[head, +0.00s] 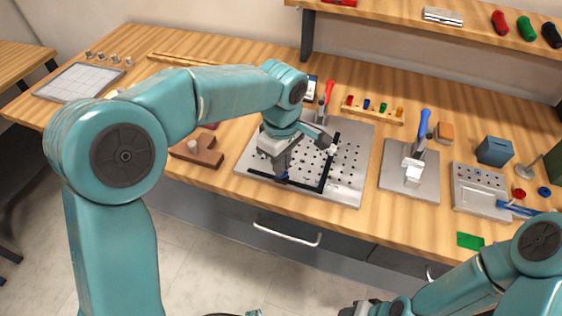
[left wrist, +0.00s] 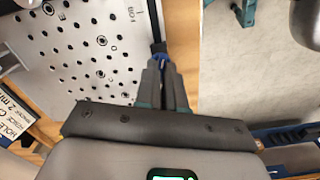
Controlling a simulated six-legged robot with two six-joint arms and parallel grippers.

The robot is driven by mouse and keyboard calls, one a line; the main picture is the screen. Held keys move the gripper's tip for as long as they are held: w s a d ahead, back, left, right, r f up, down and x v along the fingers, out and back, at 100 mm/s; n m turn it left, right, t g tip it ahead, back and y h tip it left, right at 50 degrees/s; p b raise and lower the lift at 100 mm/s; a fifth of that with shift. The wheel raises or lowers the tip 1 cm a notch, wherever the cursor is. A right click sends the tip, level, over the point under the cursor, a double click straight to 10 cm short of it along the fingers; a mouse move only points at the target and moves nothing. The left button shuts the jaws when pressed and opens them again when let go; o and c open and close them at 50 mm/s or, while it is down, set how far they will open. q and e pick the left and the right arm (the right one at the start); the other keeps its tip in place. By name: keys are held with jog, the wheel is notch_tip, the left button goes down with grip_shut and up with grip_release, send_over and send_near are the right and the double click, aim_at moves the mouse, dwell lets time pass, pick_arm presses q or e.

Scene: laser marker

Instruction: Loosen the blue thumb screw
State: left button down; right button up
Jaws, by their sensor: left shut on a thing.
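The blue thumb screw (head: 284,181) is at the front edge of the metal plate with holes (head: 348,192), by the black L-shaped fence (head: 305,186). My left gripper (head: 281,174) points down over it, its fingers shut on the screw. In the left wrist view a bit of the blue screw (left wrist: 159,49) shows at the tips of my left gripper (left wrist: 160,62); the fingers hide most of it. My right gripper (head: 372,307) is at the bottom edge, partly cut off, and its jaws are unclear.
A toggle clamp with a red handle (head: 329,92) stands behind the plate. A second clamp with a blue handle (head: 424,124) is on a plate to the right. A brown wooden block (head: 197,150) lies left of the holed plate. The bench front edge is close to the screw.

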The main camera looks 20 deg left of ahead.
pick_arm(q)
jog(key=shift+d+r+n, duration=0.1)
jog(key=shift+r+n, duration=0.05)
jog(key=shift+n, duration=1.75)
jog(key=c, duration=1.2)
grip_release()
jog(key=shift+c, duration=0.2)
jog(key=shift+d, duration=0.15)
jog(key=shift+a, duration=0.2)
notch_tip(320, 180, up, 16)
jog(key=p, duration=0.2)
jog(key=shift+r, duration=0.15)
jog(key=shift+s+d, duration=0.1)
jog(key=shift+s, duration=0.05)
